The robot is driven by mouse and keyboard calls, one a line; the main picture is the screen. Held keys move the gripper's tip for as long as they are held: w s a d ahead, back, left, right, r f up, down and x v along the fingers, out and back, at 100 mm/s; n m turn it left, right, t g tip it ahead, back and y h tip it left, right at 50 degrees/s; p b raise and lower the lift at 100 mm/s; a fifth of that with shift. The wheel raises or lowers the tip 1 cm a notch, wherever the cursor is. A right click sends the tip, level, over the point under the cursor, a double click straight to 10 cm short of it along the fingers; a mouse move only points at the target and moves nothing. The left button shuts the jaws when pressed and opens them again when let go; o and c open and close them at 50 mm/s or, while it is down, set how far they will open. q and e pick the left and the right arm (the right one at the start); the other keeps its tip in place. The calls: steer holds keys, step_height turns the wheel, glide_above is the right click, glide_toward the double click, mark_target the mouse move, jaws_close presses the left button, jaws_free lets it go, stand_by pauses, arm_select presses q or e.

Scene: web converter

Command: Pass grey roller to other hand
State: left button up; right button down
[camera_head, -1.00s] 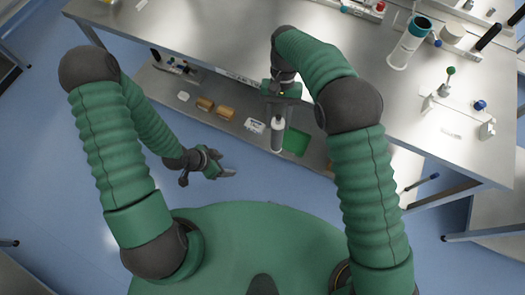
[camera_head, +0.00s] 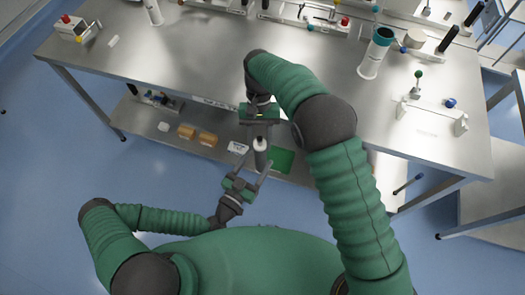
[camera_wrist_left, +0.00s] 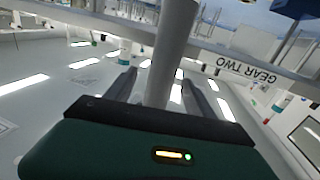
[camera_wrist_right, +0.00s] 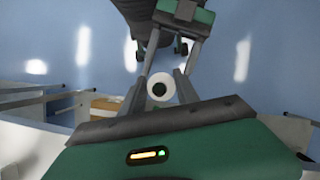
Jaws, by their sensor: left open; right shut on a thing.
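The grey roller (camera_head: 261,152) hangs between my two grippers in front of the bench. My right gripper (camera_head: 261,137) is shut on its upper part from above. The right wrist view looks along the roller, showing its round end (camera_wrist_right: 160,87) with a dark centre between the fingers. My left gripper (camera_head: 257,170) is open just below, with its fingers on either side of the roller's lower part. In the left wrist view the grey shaft of the roller (camera_wrist_left: 173,50) stands between the two open fingers; whether they touch it I cannot tell.
The steel bench (camera_head: 200,60) lies just beyond, its front edge close to my right gripper. A lower shelf holds brown boxes (camera_head: 187,132) and a green tray (camera_head: 281,160).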

steer(key=shift+d, duration=0.1)
arm_select(q)
steer(key=x, duration=0.6)
steer(key=shift+d, duration=0.25)
steer(key=shift+w, duration=0.15)
steer(key=shift+c, duration=0.3)
jaws_close()
arm_select(e)
steer(key=c, duration=0.8)
jaws_free()
steer(key=shift+c, duration=0.2)
